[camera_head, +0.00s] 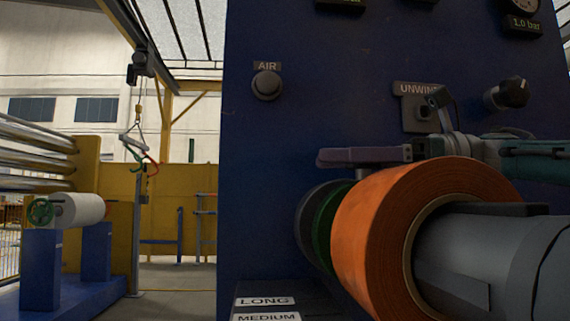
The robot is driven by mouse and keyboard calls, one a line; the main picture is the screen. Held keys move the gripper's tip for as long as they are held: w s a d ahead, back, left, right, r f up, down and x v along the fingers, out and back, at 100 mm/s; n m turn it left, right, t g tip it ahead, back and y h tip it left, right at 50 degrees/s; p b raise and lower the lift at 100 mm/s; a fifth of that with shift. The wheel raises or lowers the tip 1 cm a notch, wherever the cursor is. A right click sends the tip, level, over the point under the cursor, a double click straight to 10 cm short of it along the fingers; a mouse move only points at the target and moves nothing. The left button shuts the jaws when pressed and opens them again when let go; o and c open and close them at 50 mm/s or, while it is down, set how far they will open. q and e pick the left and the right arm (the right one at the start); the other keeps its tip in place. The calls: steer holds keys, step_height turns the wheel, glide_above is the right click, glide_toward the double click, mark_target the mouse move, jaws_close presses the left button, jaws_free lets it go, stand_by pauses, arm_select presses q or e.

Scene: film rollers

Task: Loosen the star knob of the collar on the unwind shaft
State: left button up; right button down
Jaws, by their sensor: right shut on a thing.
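The unwind shaft (500,262) is a thick grey cylinder reaching toward me at the lower right, with an orange film roll (372,225) around it. Behind the roll, a green ring that looks like the collar (322,228) shows only as a narrow strip. My right gripper (345,157) comes in from the right, over the top of the roll, its fingers pointing left above the collar. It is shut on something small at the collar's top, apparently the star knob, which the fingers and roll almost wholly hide. My left gripper is out of view.
A blue machine panel (290,170) stands close behind, with an AIR button (266,85), an UNWIND switch (424,112) and a black knob (511,92). LONG and MEDIUM labels sit below. At far left, a white roll (80,210) rests on blue stands; open floor lies between.

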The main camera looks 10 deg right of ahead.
stand_by(0.3)
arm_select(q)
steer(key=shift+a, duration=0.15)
arm_select(e)
steer(key=shift+c, duration=1.1)
jaws_free()
